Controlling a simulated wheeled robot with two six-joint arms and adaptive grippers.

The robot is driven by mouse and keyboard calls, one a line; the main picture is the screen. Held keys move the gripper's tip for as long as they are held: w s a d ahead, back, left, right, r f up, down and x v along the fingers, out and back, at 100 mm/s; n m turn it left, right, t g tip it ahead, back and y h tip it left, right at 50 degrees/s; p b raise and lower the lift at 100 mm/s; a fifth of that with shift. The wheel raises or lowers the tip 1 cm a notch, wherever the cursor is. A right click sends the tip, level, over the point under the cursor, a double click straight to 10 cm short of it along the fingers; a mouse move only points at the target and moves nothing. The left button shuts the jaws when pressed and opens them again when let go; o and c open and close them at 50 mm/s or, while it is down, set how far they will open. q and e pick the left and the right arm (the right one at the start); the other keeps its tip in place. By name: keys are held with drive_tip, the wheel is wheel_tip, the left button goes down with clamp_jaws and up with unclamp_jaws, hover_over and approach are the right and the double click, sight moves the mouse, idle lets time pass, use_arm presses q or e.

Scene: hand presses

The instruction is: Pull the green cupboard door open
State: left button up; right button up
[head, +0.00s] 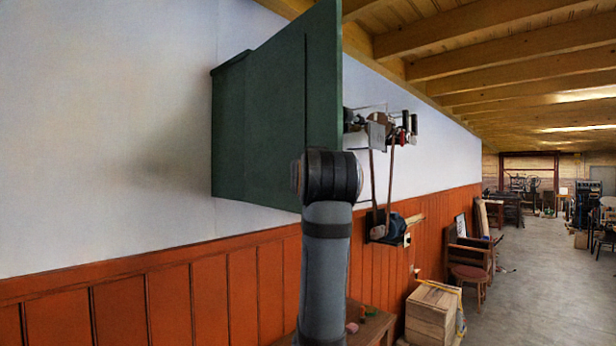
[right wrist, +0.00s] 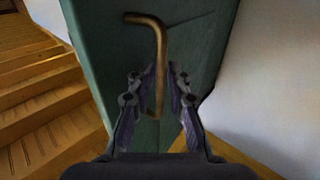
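The green cupboard (head: 228,130) hangs on the white wall in the head view. Its green door panel (head: 275,110) stands out from the wall past the cupboard body and looks ajar, though I cannot tell how far. In the right wrist view the green door (right wrist: 108,40) fills the middle. A bent brass handle (right wrist: 158,40) is on it. My right gripper (right wrist: 160,78) has a finger on each side of the handle's bar, close against it, and appears shut on it. In the head view an arm of mine covers the door's lower edge, and its gripper is hidden. My left gripper is out of view.
Tools on a wall rack (head: 380,130) and a small shelf (head: 390,235) lie beyond the door. Below are a wooden table (head: 375,325), a crate (head: 432,312) and a chair (head: 470,262). The floor (head: 540,290) is open to the right.

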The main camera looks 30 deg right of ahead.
drive_tip(key=v, duration=0.8)
drive_tip(key=w+d+f+n+g+y, duration=0.1)
drive_tip(key=w+f+g, duration=0.2)
drive_tip(key=f, duration=1.6)
drive_tip(key=w+d+f+n+g+y, duration=0.1)
drive_tip(key=w+f+n+g+y, duration=0.15)
drive_tip(key=f, duration=1.65)
drive_tip(key=s+a+f+n+g+y, duration=0.1)
drive_tip(key=s+f+g, duration=0.3)
drive_tip(key=s+f, duration=0.9)
drive_tip(key=s+a+f+n+g+y, duration=0.1)
drive_tip(key=s+f+g, duration=0.3)
drive_tip(key=s+f, duration=0.95)
wheel_tip(320, 180, down, 33)
drive_tip(key=d+b, duration=0.2)
drive_tip(key=b, duration=0.4)
drive_tip(key=s+d+f+g+b, duration=0.1)
drive_tip(key=s+f+b, duration=0.3)
drive_tip(key=s+f, duration=1.5)
wheel_tip(320, 180, down, 4)
drive_tip(key=shift+d+r+m+g, duration=0.15)
drive_tip(key=shift+d+m+g, duration=0.15)
drive_tip(key=shift+m+g, duration=0.2)
